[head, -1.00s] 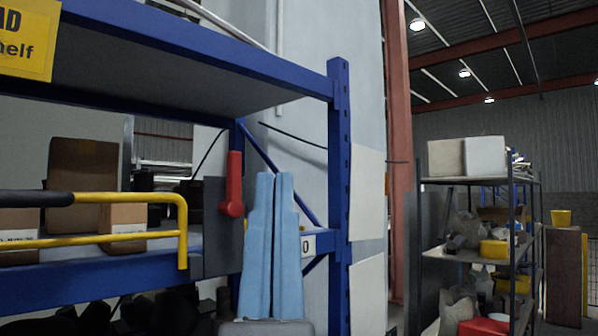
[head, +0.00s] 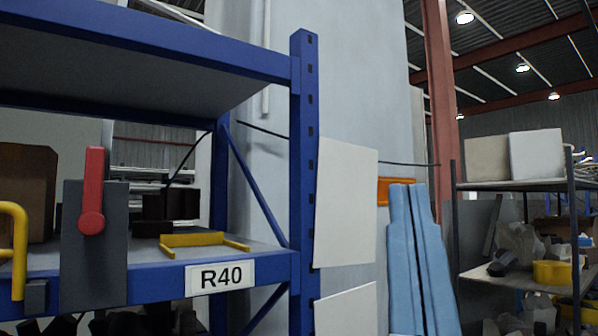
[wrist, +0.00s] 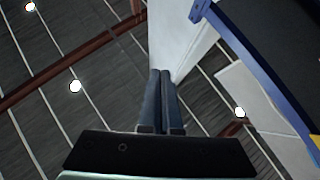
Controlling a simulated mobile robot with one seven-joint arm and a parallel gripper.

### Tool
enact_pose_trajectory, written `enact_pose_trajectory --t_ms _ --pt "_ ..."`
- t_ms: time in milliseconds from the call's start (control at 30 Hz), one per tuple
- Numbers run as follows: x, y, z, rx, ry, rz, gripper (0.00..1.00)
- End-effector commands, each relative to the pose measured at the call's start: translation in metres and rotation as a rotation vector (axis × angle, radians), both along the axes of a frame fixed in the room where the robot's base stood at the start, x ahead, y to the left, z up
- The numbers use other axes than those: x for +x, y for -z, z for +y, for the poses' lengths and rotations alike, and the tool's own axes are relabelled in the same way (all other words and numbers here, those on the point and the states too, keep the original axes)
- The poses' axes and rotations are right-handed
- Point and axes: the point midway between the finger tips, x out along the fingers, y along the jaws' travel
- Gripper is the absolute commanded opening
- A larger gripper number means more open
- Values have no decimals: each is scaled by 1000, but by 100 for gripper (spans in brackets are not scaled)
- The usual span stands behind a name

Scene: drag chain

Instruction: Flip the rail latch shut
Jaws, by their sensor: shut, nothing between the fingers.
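The rail latch is a red lever (head: 93,190) on a dark grey plate (head: 75,260) at the shelf front, in the left of the head view. The lever points up from its round pivot. The yellow rail (head: 18,250) ends just left of the plate, with only its bent end in view. My gripper (head: 407,188) has pale blue fingers pointing up, close together and empty. It is well right of the latch and apart from it. The wrist view shows the two fingers (wrist: 160,72) side by side, but not the latch.
The blue rack upright (head: 304,180) and white panels (head: 345,200) stand between latch and gripper in the picture. A yellow tray-like frame (head: 200,241) lies on the shelf above the R40 label (head: 220,277). Another loaded rack (head: 455,225) stands at right.

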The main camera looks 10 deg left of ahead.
Motion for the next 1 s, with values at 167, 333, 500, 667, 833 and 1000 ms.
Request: enact_pose_trajectory --t_ms 167,333,500,667,833,1000 --pt "0 0 0 -1 -1 -1 0" --pt "20 -2 8 50 -93 47 0" --pt "89 -7 46 267 -461 263 0" --pt "142 -18 112 565 -906 615 0" --pt "145 -37 179 828 -1253 1017 0" --pt "122 -53 217 971 -1416 1326 0"
